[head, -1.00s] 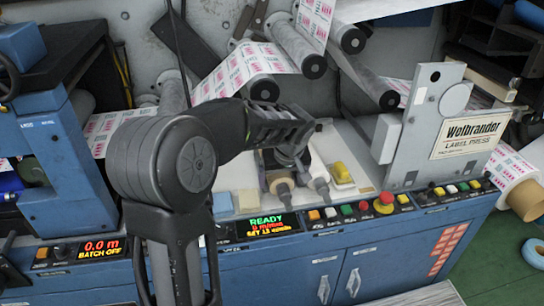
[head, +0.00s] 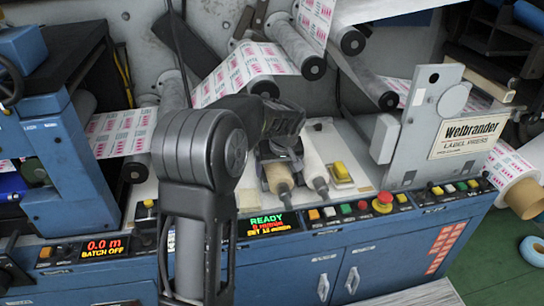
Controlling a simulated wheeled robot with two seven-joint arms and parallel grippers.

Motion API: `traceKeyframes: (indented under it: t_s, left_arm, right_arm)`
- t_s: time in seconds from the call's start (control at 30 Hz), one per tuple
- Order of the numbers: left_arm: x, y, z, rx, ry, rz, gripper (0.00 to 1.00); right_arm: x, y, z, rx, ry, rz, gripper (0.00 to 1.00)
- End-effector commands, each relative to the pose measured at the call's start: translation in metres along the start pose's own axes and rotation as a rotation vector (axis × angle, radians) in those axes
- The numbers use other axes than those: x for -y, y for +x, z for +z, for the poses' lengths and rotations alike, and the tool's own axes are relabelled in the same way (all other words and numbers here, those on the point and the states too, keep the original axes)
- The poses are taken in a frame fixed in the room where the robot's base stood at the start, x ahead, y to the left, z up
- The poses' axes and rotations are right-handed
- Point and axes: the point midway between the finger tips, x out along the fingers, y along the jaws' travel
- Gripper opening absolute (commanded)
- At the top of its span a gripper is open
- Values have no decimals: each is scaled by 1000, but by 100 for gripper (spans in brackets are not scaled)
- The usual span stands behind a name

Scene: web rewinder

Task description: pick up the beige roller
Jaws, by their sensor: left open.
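The beige roller (head: 279,180) lies on the white top of the blue machine, its near end toward the control panel. Its far part is hidden under my left gripper (head: 279,160). My left gripper is open and sits over or around the far part of the beige roller; I cannot tell whether the fingers touch it. A white roller (head: 315,158) with a grey end lies close beside it on the right. My right gripper is not in view.
A yellow block (head: 341,171) lies right of the white roller. A grey "Welbrander" plate (head: 432,130) stands farther right. Dark-ended web rollers (head: 313,66) with printed label web are behind and above. The control panel with buttons (head: 383,203) runs along the front edge.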

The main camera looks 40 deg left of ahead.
Motion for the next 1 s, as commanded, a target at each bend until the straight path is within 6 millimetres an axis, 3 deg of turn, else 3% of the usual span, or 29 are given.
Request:
traceKeyframes:
  t_s: [0.3, 1.0]
  left_arm:
    - [0, 0, 0, 0, 0, 0, 85]
    - [0, 0, 0, 0, 0, 0, 28]
  right_arm:
    - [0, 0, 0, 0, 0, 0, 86]
    - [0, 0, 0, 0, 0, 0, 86]
